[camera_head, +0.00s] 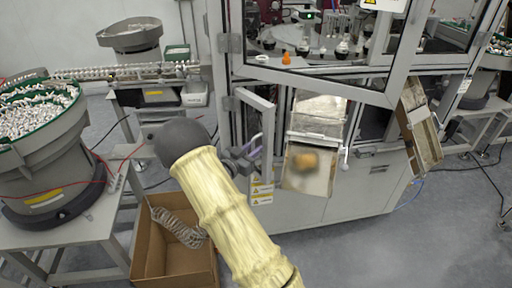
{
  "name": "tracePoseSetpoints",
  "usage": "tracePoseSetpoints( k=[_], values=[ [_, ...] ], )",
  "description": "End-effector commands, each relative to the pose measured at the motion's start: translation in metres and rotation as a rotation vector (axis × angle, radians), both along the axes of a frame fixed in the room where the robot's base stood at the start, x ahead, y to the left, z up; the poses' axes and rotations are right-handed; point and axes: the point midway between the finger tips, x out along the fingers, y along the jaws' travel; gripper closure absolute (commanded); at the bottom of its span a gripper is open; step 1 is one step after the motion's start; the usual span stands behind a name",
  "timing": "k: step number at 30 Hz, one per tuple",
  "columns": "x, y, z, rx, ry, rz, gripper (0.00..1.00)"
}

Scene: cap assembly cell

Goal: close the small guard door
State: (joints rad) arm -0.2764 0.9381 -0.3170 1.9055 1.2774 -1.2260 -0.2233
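The small guard door (269,118) is a narrow grey-framed panel low on the machine's front left. It stands ajar, swung out from a hinge at its left side. My arm reaches up from the bottom of the view, and my dark gripper (248,158) is at the lower part of this door. The fingers are small and partly lost against the frame, so I cannot tell whether they touch it or are open or shut.
A chute with a tray (308,168) juts out right of the small door. A larger framed door (310,84) stands above. An open cardboard box (163,247) is on the floor below my arm. A bowl feeder (42,135) stands at left. Floor at lower right is clear.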

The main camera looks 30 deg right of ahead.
Motion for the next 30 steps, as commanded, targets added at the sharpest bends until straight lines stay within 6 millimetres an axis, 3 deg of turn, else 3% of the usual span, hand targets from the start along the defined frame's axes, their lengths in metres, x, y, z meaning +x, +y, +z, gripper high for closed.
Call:
tracePoseSetpoints(
  k=[8, 12, 17, 30],
  values=[
    [-0.001, -0.007, 0.0, 0.0, 0.0, -0.009, 0.77],
    [-0.002, -0.009, 0.0, 0.0, 0.0, -0.013, 1.0],
    [-0.002, -0.016, 0.0, 0.0, 0.001, -0.012, 1.0],
    [0.003, 0.003, -0.001, 0.001, 0.001, 0.06, 1.0]
  ],
)
